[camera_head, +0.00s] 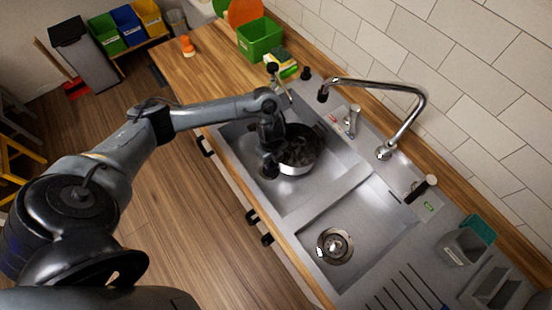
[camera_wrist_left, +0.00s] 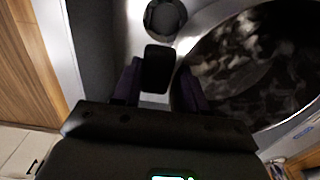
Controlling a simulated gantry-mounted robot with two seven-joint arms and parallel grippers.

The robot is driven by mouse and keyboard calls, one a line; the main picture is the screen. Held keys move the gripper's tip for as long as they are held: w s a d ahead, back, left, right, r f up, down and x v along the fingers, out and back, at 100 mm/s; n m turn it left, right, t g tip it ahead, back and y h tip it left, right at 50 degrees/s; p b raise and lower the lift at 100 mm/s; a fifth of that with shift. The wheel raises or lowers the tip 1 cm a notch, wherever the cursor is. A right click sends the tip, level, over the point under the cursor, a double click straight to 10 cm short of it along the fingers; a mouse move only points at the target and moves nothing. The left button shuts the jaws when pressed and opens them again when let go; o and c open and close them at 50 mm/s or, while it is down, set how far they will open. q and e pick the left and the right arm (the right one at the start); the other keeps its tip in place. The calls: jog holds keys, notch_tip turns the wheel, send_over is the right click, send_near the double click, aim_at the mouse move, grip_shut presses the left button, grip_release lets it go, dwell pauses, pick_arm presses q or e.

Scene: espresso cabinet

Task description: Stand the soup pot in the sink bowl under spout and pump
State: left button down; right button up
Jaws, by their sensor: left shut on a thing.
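The soup pot (camera_head: 300,163) is a round metal pot with dark, lumpy contents. It is in the outline of the far-left sink bowl (camera_head: 318,196) in the head view; I cannot tell whether it touches the bottom. My left gripper (camera_head: 270,165) is at the pot's left side. In the left wrist view my gripper's fingers (camera_wrist_left: 160,88) are shut on the pot's dark handle (camera_wrist_left: 157,68), and the pot (camera_wrist_left: 250,65) fills the upper right. The curved spout (camera_head: 400,88) stands behind the bowls. A small dark-topped pump (camera_head: 306,73) is at the back rim. My right gripper is not in view.
The second sink bowl (camera_head: 375,222) with its drain is empty. A tap lever (camera_head: 352,120) stands by the spout. A green box (camera_head: 260,38) and a sponge (camera_head: 281,63) are on the wooden counter (camera_head: 200,75). A grey caddy (camera_head: 462,247) is at the right.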

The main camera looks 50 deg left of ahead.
pick_arm(q)
jog(key=w+a, duration=0.1)
jog(key=w+f, duration=0.1)
jog(key=w+a+f, duration=0.1)
jog(key=shift+w+a+f+b, duration=0.25)
jog(key=shift+w+a+b, duration=0.05)
jog(key=shift+w+b, duration=0.1)
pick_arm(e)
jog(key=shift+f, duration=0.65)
pick_arm(q)
jog(key=shift+f, duration=2.05)
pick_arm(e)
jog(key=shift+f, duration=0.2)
pick_arm(q)
jog(key=shift+f+b, duration=0.1)
jog(key=shift+b, duration=0.2)
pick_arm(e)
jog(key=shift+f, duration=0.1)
pick_arm(q)
jog(key=c, duration=0.6)
grip_release()
jog(key=shift+a, duration=0.1)
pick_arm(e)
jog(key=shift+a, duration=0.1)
pick_arm(q)
notch_tip(320, 180, up, 12)
jog(key=p, duration=0.4)
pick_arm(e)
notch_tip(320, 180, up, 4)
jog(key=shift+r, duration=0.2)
